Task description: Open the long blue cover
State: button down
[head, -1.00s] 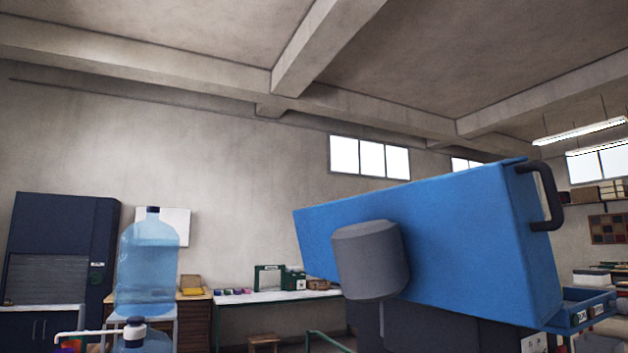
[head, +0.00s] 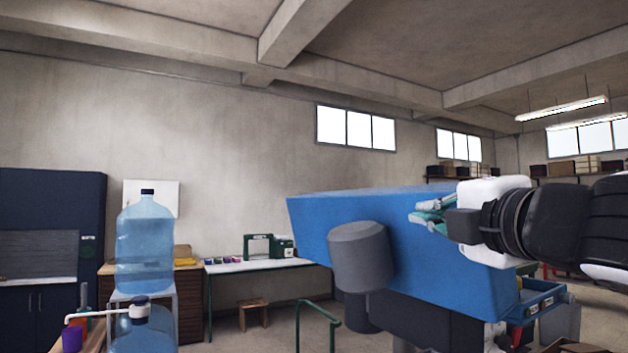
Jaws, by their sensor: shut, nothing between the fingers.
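The long blue cover (head: 400,265) stretches across the right half of the head view, over a dark body. A grey cylinder (head: 358,255) sits on its near side. My gripper (head: 424,216) has teal fingers and points left across the upper part of the cover. The fingers are shut and empty. I cannot tell whether they touch the cover.
A blue tray (head: 542,300) with labels juts out below the cover's right end. Large water bottles (head: 146,245) stand at the left.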

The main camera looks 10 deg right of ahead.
aim_at(406, 195)
jog(key=shift+n+y, duration=0.4)
jog(key=shift+n, duration=0.4)
jog(key=shift+w+d+r+b, duration=0.2)
jog(key=shift+w+d+r, duration=0.2)
jog(key=shift+w, duration=1.4)
jog(key=shift+w+d+r+b, duration=0.15)
jog(key=shift+w+d+r, duration=0.25)
jog(key=shift+w, duration=1.45)
jog(key=shift+w+d+r+b, duration=0.25)
jog(key=shift+w+r, duration=0.2)
jog(key=shift+w, duration=1.35)
